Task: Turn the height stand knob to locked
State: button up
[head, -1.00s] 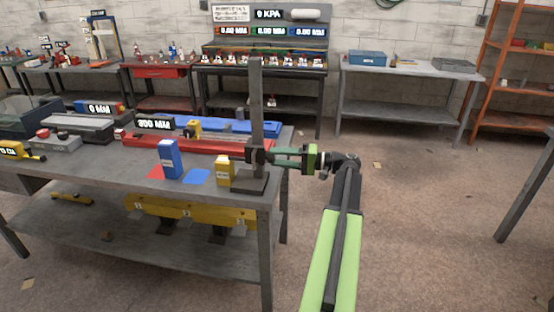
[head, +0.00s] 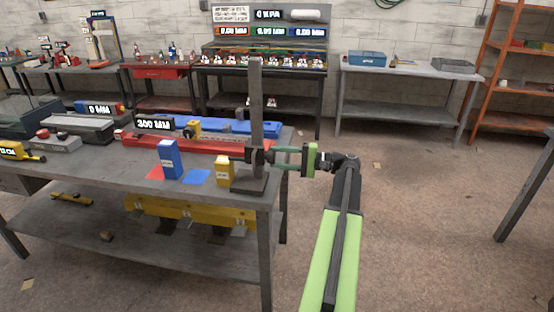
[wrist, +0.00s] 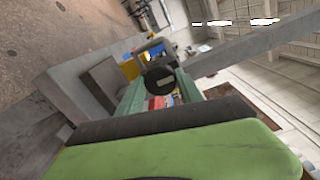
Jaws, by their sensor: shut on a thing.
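The height stand (head: 256,105) is a dark grey upright post on a square base at the right end of the near bench. Its knob is a round black disc with a pale bar mark, seen face-on in the wrist view (wrist: 160,78). My gripper (head: 275,157) reaches in from the right at the knob's height. Its green fingers (wrist: 131,97) lie on both sides of the knob and are shut on it. In the head view the fingers partly hide the knob. No lock marking can be read.
A yellow block (head: 224,171) and a blue block (head: 170,160) stand left of the stand on the bench (head: 100,172). A red rail (head: 195,144) lies behind them. Open floor is to the right of the bench.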

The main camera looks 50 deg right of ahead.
jog(key=o, duration=1.4)
jog(key=shift+s+d, duration=0.1)
jog(key=v, duration=1.7)
jog(key=shift+s, duration=0.15)
